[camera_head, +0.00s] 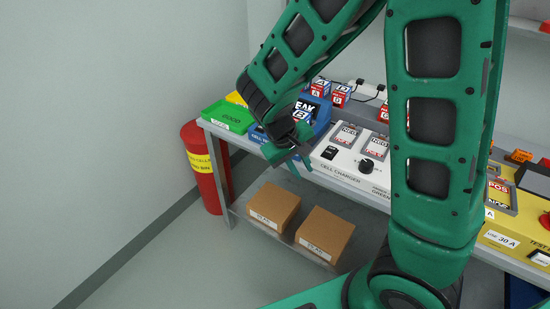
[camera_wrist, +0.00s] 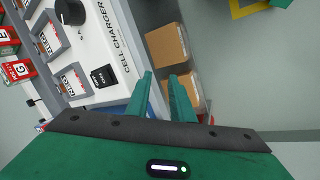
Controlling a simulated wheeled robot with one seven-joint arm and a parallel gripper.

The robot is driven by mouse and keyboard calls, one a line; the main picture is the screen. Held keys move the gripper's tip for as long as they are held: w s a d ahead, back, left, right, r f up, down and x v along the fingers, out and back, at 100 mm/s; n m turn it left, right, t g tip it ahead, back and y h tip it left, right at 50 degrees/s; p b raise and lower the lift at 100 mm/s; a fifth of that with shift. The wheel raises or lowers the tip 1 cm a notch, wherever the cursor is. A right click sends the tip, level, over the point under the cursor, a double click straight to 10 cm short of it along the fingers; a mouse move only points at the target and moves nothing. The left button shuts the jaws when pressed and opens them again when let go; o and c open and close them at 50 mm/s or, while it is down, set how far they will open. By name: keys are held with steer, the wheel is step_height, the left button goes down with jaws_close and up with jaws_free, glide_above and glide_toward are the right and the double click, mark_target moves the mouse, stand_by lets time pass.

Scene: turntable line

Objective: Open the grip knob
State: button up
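A round black knob (camera_head: 367,165) sits on the front of the white cell charger (camera_head: 335,165), and it also shows in the wrist view (camera_wrist: 71,11) at the top left. I cannot tell whether it is the grip knob of the task. My gripper (camera_head: 296,160) hangs at the charger's left front end, to the left of the knob and apart from it. In the wrist view its two green fingers (camera_wrist: 164,88) stand apart with nothing between them. A black rocker switch (camera_wrist: 104,75) lies between the fingers and the knob.
A green tray (camera_head: 228,117) and a blue unit (camera_head: 315,108) stand on the bench's left part. A yellow tester (camera_head: 508,235) stands at the right. Two cardboard boxes (camera_head: 272,206) lie on the lower shelf.

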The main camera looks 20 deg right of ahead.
steer(key=w+a+f+n+t+h, duration=0.3)
steer(key=a+f+h, duration=0.15)
steer(key=h, duration=0.25)
steer(key=a+r+n+t+h, duration=0.1)
steer(key=a+n+t+h, duration=0.2)
steer(key=a+t, duration=0.45)
steer(key=x, duration=1)
steer(key=shift+w+g, duration=0.35)
steer(key=shift+g, duration=0.1)
steer(key=shift+f, duration=0.1)
steer(key=shift+d, duration=0.1)
jaws_close()
